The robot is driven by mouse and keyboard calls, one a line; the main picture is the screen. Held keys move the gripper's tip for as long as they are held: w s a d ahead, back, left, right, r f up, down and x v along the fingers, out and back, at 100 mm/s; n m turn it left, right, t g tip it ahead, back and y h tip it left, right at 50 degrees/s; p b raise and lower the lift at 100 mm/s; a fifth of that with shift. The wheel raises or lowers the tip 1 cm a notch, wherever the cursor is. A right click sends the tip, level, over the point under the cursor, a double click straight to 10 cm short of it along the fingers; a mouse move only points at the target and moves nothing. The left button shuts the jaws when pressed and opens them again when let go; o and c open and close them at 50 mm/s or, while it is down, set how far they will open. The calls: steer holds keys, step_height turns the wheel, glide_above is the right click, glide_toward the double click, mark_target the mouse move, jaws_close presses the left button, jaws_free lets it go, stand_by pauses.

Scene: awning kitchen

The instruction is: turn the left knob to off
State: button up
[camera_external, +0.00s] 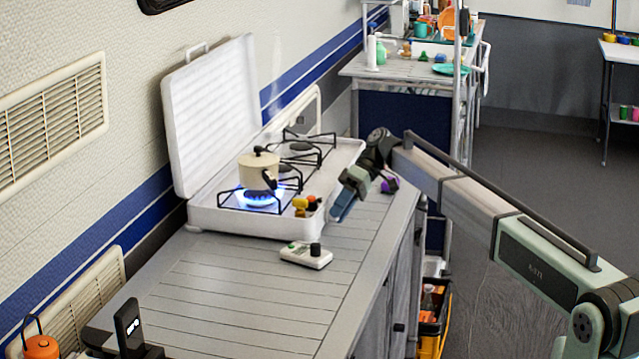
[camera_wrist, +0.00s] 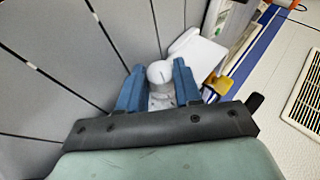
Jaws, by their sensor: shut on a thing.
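The white camp stove (camera_external: 262,222) stands on the counter with its lid raised. A cream pot (camera_external: 259,171) sits on the front burner, where a blue flame (camera_external: 258,199) burns. My gripper (camera_external: 341,212) is low at the stove's right front side, fingers pointing down. In the wrist view my gripper's blue fingers (camera_wrist: 159,88) stand on either side of a white, round, knob-like piece (camera_wrist: 160,72) and are shut on it. I cannot tell which knob it is or where it points. The stove's knobs are not clear in the external view.
Small yellow and orange things (camera_external: 300,206) are at the stove's front corner, close to my fingers. A white device with a black top piece (camera_external: 306,256) lies on the counter. A purple object (camera_external: 389,185) is behind my gripper.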

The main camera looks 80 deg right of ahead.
steer(key=shift+d+f+y, duration=0.1)
steer(key=shift+y, duration=0.7)
steer(key=shift+m, duration=0.3)
steer(key=o, duration=1)
steer(key=shift+o, duration=0.2)
